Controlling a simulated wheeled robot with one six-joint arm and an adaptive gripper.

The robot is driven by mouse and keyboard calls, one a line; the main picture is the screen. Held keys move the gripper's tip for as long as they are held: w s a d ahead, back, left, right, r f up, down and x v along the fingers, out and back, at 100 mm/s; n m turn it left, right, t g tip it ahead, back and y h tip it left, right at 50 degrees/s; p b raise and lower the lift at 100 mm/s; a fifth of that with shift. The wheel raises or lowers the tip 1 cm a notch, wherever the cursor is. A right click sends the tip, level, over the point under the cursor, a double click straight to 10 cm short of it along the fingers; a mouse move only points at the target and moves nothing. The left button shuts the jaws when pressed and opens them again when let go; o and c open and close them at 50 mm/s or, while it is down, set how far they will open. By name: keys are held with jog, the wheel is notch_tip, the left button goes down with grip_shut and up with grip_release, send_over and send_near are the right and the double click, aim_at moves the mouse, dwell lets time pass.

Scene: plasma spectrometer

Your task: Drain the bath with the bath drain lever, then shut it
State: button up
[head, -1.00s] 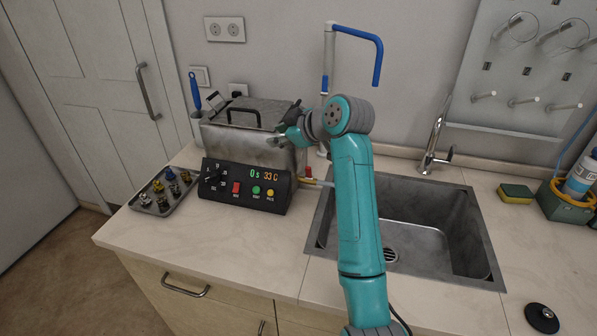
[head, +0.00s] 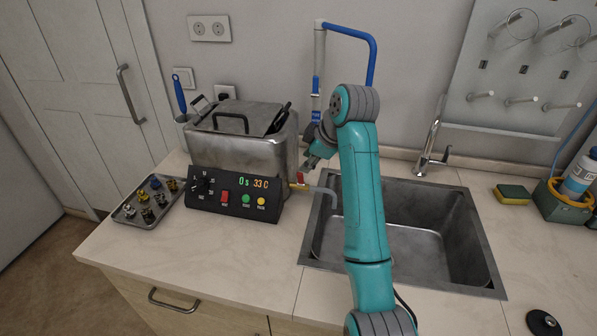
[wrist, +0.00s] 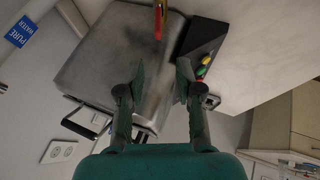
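The bath (head: 235,153) is a brushed metal tank with a lid and a front control panel (head: 228,193) reading 0 s and 33 C. Its red bath drain lever (head: 301,178) sits on a brass fitting low on the right side, with a grey spout (head: 326,191) over the sink edge. In the wrist view the lever (wrist: 158,22) shows at the top, ahead of the fingertips. My gripper (head: 314,158) is just above the lever, apart from it as far as I can tell. In the wrist view my gripper (wrist: 161,75) is open and empty.
The metal sink (head: 400,230) is right of the bath, partly behind my arm, with a tap (head: 430,150). A blue-and-white pipe (head: 319,80) stands behind my gripper. A tray of small parts (head: 148,203) lies left.

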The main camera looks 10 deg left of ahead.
aim_at(300, 180)
jog(key=shift+h, duration=0.3)
jog(key=x, duration=0.7)
jog(key=d+x, duration=0.1)
jog(key=x, duration=0.3)
jog(key=shift+w+f, duration=0.15)
jog(key=shift+f, duration=0.05)
grip_shut()
